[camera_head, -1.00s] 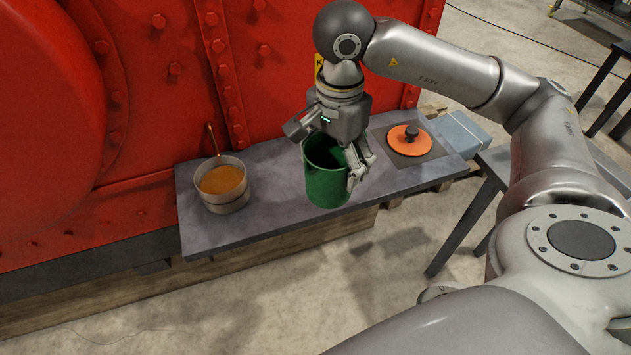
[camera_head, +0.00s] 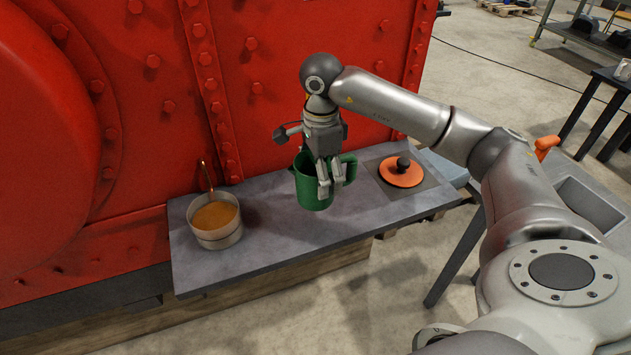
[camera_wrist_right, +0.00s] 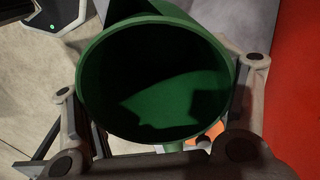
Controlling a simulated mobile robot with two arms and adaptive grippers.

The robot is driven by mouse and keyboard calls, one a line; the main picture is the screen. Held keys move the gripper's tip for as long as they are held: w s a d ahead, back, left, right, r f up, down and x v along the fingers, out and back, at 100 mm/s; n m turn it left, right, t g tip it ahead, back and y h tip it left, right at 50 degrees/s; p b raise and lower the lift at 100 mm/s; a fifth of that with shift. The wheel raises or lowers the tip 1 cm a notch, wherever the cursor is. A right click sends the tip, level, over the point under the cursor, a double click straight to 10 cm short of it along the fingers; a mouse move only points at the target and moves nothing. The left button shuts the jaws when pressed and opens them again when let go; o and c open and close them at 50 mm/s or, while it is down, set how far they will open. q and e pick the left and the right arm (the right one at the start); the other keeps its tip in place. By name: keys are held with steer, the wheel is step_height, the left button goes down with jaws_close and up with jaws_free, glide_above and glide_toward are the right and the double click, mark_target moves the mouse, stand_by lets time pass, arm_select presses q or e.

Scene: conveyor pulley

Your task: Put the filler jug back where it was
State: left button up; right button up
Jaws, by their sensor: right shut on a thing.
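The green filler jug (camera_head: 312,190) is upright at the middle of the grey shelf in the head view, its handle (camera_head: 350,168) toward the right. My right gripper (camera_head: 329,190) is shut on the jug, with its fingers at the jug's near right side. I cannot tell if the jug's base touches the shelf. In the right wrist view the jug (camera_wrist_right: 155,85) fills the space between the fingers; its open mouth shows a dark, shadowed inside. My left gripper is not in view.
On the grey shelf (camera_head: 270,240) stand a pot of amber liquid (camera_head: 216,220) at left and an orange lid with a black knob (camera_head: 402,172) at right. The red machine wall (camera_head: 150,130) rises behind. A dark table with a grey tray (camera_head: 590,208) stands at right.

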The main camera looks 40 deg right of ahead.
mark_target(316, 176)
steer(key=w+f, duration=0.2)
steer(key=f, duration=0.1)
steer(key=shift+w+d+f, duration=0.2)
steer(key=shift+w+d, duration=0.15)
steer(key=shift+w, duration=0.05)
step_height(316, 176, down, 3)
steer(key=shift+f+p, duration=0.1)
steer(key=shift+p, duration=0.35)
steer(key=shift+f+b, duration=0.15)
steer(key=shift+b, duration=0.15)
steer(key=o, duration=2)
steer(key=shift+o, duration=0.2)
steer(key=shift+r, duration=0.2)
